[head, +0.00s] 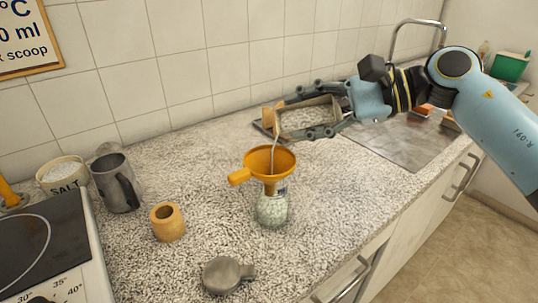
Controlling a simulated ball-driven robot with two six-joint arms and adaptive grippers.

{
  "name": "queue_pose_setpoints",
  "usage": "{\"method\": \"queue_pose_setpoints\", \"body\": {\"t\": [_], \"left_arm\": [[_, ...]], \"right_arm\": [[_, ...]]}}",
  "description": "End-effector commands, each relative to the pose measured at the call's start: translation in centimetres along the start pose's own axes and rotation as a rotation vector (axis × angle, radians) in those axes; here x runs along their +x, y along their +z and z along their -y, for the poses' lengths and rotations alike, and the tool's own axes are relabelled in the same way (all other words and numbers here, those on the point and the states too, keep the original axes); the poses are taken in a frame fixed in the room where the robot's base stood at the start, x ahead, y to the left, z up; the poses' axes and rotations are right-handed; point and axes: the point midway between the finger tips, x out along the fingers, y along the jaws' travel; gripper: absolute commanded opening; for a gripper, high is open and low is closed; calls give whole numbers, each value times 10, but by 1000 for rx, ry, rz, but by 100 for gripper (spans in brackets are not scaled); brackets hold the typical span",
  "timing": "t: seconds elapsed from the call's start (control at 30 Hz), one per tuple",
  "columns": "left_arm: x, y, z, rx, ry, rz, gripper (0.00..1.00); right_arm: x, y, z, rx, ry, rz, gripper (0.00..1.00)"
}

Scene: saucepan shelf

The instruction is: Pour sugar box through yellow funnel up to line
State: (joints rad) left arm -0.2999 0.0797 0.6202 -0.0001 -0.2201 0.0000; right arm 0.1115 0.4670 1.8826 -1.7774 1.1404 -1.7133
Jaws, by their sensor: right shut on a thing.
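A thin pale stream runs from the box's left end down into the yellow funnel (270,160). The funnel sits upright in the mouth of a clear glass jar (272,208) on the counter, its handle pointing left. Pale grains show in the jar's lower part; a small label shows near its neck. I cannot make out the fill line. My left gripper is not in view.
The speckled counter (330,185) is clear right of the jar. A wooden cup (167,222), metal jug (117,184) and salt pot (63,176) stand left. A grey lidded object (226,275) lies in front. The sink (400,145) is behind right, the stove (45,250) at left.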

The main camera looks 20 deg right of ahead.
Motion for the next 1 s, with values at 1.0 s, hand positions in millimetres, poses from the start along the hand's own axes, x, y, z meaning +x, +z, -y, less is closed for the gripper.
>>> {"method": "queue_pose_setpoints", "body": {"t": [1.0], "left_arm": [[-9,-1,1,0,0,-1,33]], "right_arm": [[1,2,-3,-76,2,-41,2]]}}
